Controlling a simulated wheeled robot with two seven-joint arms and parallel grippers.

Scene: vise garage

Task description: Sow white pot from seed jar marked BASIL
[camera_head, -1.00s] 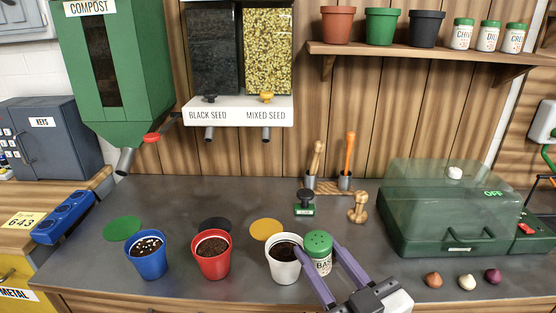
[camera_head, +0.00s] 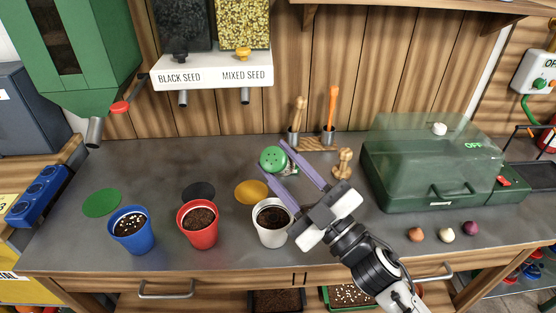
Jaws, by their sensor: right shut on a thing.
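The white pot (camera_head: 272,229) stands upright on the grey bench and is filled with dark soil. My right gripper (camera_head: 273,160) is shut on the seed jar (camera_head: 272,158), whose green lid with holes faces towards me. The jar is raised above the bench, behind the white pot in the picture, and looks tilted. Its label is hidden now. My left gripper is not in view.
A red pot (camera_head: 199,228) with soil and a blue pot (camera_head: 130,235) with white specks on its soil stand to the left. Green, black and yellow discs (camera_head: 251,192) lie behind the pots. A green propagator (camera_head: 430,185) and several bulbs (camera_head: 447,234) are at the right.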

